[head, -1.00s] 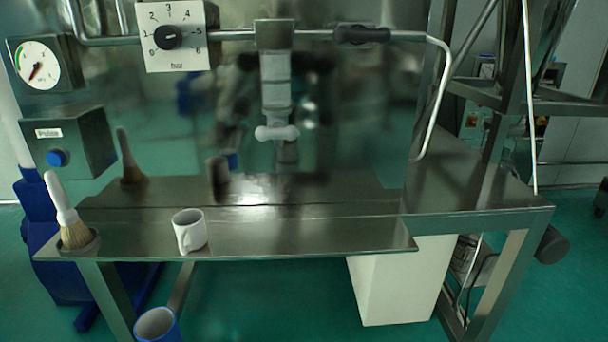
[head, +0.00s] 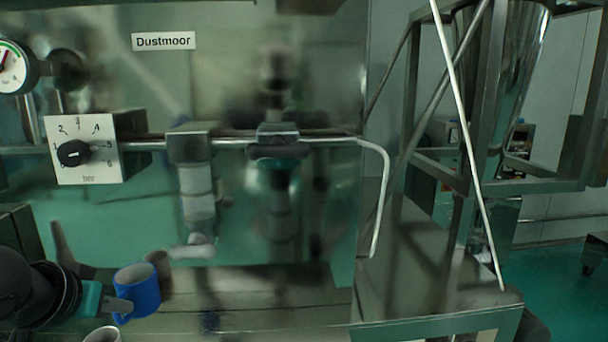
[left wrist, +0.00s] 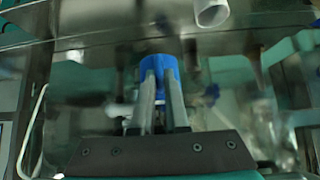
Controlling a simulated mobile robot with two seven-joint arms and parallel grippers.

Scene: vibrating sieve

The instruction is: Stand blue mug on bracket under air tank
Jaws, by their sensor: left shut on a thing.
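My left gripper (head: 120,304) comes in at the lower left of the head view. It is shut on the blue mug (head: 140,288), which is upright, seen in front of the steel panel. In the left wrist view the two fingers of the left gripper (left wrist: 160,88) close on the blue mug (left wrist: 158,66). I cannot tell from these views how high the mug is above the steel shelf. I cannot make out the air tank or its bracket. My right gripper is not in view.
A white mug (head: 103,335) stands on the steel shelf (head: 255,322), cut by the lower edge; it also shows in the left wrist view (left wrist: 211,12). A dial box (head: 84,148) and a pipe (head: 345,143) front the panel. A metal frame (head: 480,130) stands at right.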

